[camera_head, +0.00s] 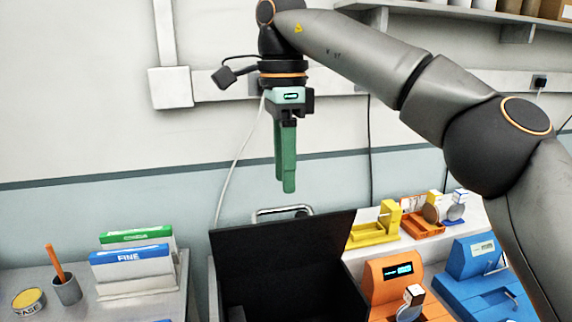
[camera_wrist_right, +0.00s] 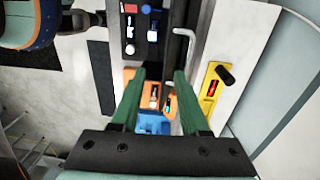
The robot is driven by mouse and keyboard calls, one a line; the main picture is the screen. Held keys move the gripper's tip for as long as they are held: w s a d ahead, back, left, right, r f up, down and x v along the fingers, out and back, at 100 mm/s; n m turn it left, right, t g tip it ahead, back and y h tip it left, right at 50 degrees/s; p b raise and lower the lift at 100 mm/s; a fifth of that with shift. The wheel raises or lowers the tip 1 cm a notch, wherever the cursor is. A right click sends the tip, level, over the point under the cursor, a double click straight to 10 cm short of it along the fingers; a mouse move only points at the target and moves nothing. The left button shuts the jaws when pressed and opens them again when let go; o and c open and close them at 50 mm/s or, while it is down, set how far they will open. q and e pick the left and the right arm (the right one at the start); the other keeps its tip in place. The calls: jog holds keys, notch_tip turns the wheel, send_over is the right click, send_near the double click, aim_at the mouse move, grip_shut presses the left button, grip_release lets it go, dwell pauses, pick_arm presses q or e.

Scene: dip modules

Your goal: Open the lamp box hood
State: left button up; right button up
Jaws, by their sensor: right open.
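The lamp box (camera_head: 213,290) stands at the bottom centre of the head view, cut off by the lower edge. Its black hood (camera_head: 290,262) stands raised and tilted, with a silver bar handle (camera_head: 283,211) showing behind its top edge. The handle also shows in the right wrist view (camera_wrist_right: 188,45), beside the dark box interior with small items in it. My right gripper (camera_head: 288,188) has green fingers pointing down. It is open and empty, above the handle and apart from it. My left gripper is not in view.
Right of the box are a yellow device (camera_head: 376,232), an orange device (camera_head: 392,275) and a blue device (camera_head: 478,258). At left, a table holds file boxes (camera_head: 130,258), a pencil cup (camera_head: 67,290) and a round tin (camera_head: 28,300). A wall is behind.

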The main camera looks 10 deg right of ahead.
jog(key=s+a+r, duration=0.1)
jog(key=s+r, duration=0.3)
jog(key=s, duration=0.5)
jog(key=shift+a+r+b, duration=0.15)
jog(key=shift+a+b, duration=0.25)
jog(key=shift+b, duration=0.05)
jog(key=shift+s, duration=0.1)
